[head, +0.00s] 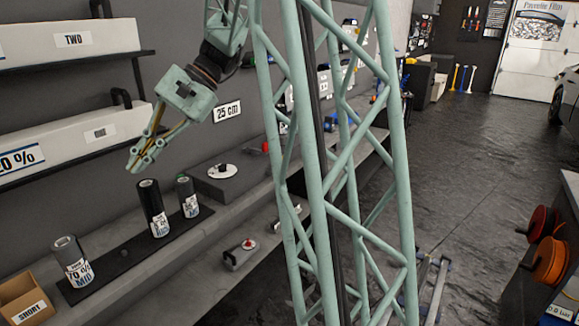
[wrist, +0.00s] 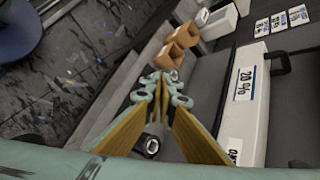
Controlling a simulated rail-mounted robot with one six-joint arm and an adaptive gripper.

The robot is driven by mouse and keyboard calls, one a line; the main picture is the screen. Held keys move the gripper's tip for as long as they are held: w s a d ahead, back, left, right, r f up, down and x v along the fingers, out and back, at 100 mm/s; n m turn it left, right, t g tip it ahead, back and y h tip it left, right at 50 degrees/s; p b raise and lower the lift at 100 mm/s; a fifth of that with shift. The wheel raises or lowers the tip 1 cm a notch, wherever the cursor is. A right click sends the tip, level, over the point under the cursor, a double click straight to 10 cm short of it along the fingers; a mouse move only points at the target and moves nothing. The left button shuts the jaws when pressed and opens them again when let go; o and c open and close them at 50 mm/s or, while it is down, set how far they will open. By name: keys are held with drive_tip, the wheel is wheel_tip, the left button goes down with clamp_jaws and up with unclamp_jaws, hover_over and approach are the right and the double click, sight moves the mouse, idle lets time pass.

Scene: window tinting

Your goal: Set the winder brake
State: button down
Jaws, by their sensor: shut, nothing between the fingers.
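My gripper (head: 140,160) points down in front of the wall shelves, above and to the left of the film rolls. Its fingers are together and hold nothing. In the wrist view its fingertips (wrist: 163,82) meet near the middle of the picture. No part is labelled as the winder brake, and I cannot tell which one it is. A small grey block with a red knob (head: 240,252) sits on the lower shelf. A white disc with a dark knob (head: 222,171) lies on the bench behind the rolls. My gripper is apart from both.
Dark film rolls (head: 154,210) stand upright on a black strip on the bench. Cardboard boxes (wrist: 170,55) lie near the bench end, one marked SHORT. Long white boxes (head: 80,135) fill the wall shelves. Red and orange reels (head: 545,255) are at right. The floor (head: 460,150) is open.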

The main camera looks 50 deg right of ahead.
drive_tip(key=w+d+f+m+t+y, duration=0.1)
drive_tip(key=w+d+f+m+t, duration=0.2)
drive_tip(key=d, duration=0.6)
drive_tip(key=w+d+f+m+t+y, duration=0.1)
drive_tip(key=w+d+f, duration=0.2)
drive_tip(key=w+d, duration=0.5)
drive_tip(key=w+d+f+m+t+y, duration=0.1)
drive_tip(key=w+d+f+m+t, duration=0.1)
drive_tip(key=d, duration=0.9)
drive_tip(key=s+d+f+m+t, duration=0.1)
drive_tip(key=d+f+t, duration=0.1)
drive_tip(key=d, duration=0.6)
drive_tip(key=d+f+m+t+h, duration=0.1)
drive_tip(key=d+f+m+t, duration=0.1)
drive_tip(key=d+f, duration=0.3)
drive_tip(key=s+d+f+m+t+p, duration=0.1)
drive_tip(key=d+f, duration=0.3)
drive_tip(key=d, duration=0.7)
drive_tip(key=shift+s+d+m+t, duration=0.3)
drive_tip(key=shift+m+t, duration=0.2)
drive_tip(key=shift+t, duration=0.3)
drive_tip(key=s+d+f+m+t+h+p, duration=0.1)
drive_tip(key=s+d+f+m+t+h, duration=0.3)
drive_tip(key=s+d+f, duration=1)
drive_tip(key=shift+d+f+m+t, duration=0.3)
drive_tip(key=shift+d+f+t, duration=1.35)
drive_tip(key=shift+d+t, duration=0.1)
drive_tip(key=shift+r, duration=0.1)
drive_tip(key=b+x, duration=0.1)
drive_tip(key=x, duration=0.9)
